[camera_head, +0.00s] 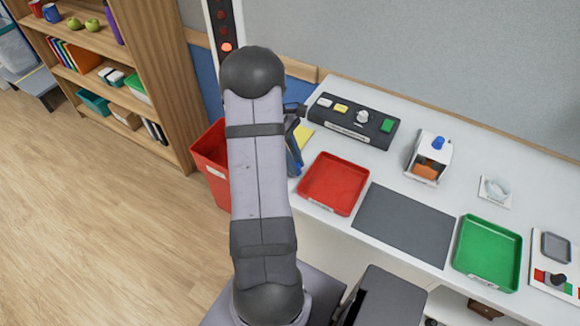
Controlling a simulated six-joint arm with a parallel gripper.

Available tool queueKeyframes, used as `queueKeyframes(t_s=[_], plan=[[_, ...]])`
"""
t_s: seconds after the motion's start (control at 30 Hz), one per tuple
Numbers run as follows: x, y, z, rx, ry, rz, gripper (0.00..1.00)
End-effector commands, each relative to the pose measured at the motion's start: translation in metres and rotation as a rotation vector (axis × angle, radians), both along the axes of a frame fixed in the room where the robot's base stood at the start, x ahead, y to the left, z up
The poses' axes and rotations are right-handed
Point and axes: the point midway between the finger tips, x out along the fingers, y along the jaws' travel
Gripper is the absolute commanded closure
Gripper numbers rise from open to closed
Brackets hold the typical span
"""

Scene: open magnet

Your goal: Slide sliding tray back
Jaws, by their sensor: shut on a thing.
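I cannot make out my gripper in the head view. My arm rises through the left middle of the picture, and its far part is hidden behind the upper link. I cannot tell for sure which thing is the sliding tray. A red tray (334,183) and a green tray (488,253) lie on the white table, either side of a dark grey mat (403,224). A small grey tray (556,247) lies at the right edge. A white shelf or pulled-out surface (455,308) shows below the table's front edge, partly cut off, with a brown item (485,310) on it.
A black control box (352,121) with buttons stands at the table's back left. A white device with a blue knob (430,158) stands right of it. A red bin (210,165) is left of the table, near a wooden bookshelf (150,70). The left floor is clear.

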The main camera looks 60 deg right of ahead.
Motion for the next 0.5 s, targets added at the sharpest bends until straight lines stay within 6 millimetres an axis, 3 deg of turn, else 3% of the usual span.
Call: queueKeyframes(t_s=[0.2, 0.5], plan=[[0.000, -0.042, 0.002, -0.005, -0.002, -0.001, 1.00], [0.000, -0.088, 0.001, -0.004, -0.002, -0.001, 1.00]])
